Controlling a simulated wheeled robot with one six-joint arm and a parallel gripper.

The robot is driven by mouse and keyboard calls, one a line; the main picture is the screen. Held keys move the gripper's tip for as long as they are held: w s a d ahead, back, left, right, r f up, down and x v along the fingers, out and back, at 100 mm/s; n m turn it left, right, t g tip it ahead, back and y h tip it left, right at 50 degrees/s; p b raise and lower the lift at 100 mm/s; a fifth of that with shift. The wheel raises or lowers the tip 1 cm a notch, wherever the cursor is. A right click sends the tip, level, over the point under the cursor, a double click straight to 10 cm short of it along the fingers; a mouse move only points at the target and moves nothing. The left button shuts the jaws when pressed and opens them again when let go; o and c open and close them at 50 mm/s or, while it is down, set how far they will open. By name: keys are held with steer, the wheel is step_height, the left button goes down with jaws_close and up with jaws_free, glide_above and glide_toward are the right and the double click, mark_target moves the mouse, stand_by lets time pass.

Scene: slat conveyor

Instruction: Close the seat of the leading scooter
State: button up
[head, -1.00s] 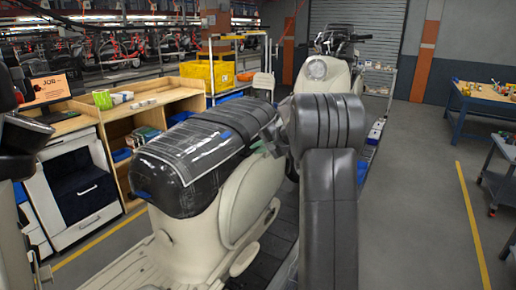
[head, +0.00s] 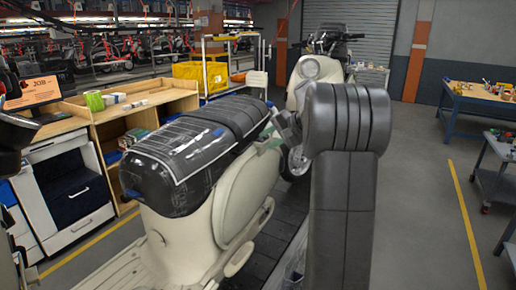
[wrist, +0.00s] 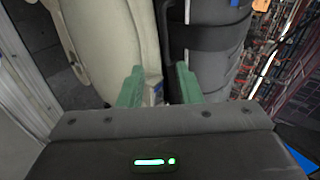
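A second cream scooter (head: 311,70) stands farther along, headlight facing me. My gripper (head: 270,142) is at the seat's right side near its far end, partly hidden by my arm. In the wrist view, its green fingertips (wrist: 159,86) are apart, at the seam between cream body (wrist: 90,45) and dark grey seat (wrist: 213,50).
A wooden workbench (head: 155,103) with boxes and a yellow bin (head: 199,74) stand left of the conveyor. A blue-legged table (head: 478,103) and a grey cart (head: 500,175) stand right. The floor between is clear.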

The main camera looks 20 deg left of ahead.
mark_target(249, 146)
steer(key=v, duration=0.5)
steer(key=shift+a+f, duration=0.1)
steer(key=x, duration=0.4)
steer(key=p+x, duration=0.1)
steer(key=x, duration=0.3)
steer(key=p+x, duration=0.1)
steer(key=x, duration=0.4)
steer(key=shift+s+a+r, duration=0.2)
steer(key=shift+a+r, duration=0.1)
steer(key=shift+a, duration=0.05)
